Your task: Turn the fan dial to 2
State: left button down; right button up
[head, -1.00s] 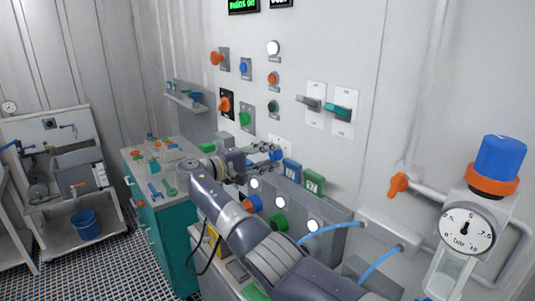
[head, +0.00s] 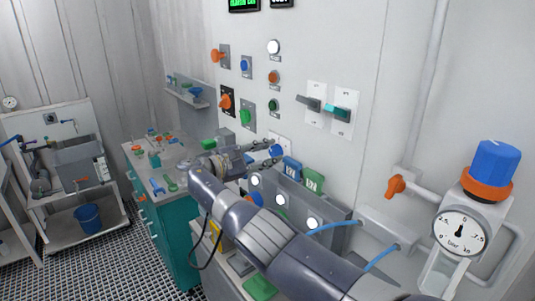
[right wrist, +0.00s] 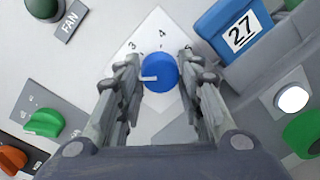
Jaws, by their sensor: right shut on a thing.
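The fan dial is a blue round knob with a white pointer on a white plate, seen in the right wrist view (right wrist: 163,72) and in the head view (head: 276,151). The numbers 3 and 4 show on the plate above it in the wrist view. My left gripper is out of view.
A blue tag marked 27 (right wrist: 240,35) and a green tag (head: 313,179) stand close right of the dial. A green knob (right wrist: 43,123) and an orange knob (head: 227,102) are to its left.

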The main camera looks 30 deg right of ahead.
jog(key=shift+n, duration=0.3)
jog(key=o, duration=1.1)
jog(key=shift+w, duration=0.1)
jog(key=shift+c, duration=0.2)
notch_tip(320, 180, up, 9)
jog(key=shift+f, duration=0.1)
jog(key=shift+w+a+r, duration=0.1)
jog(key=shift+r, duration=0.45)
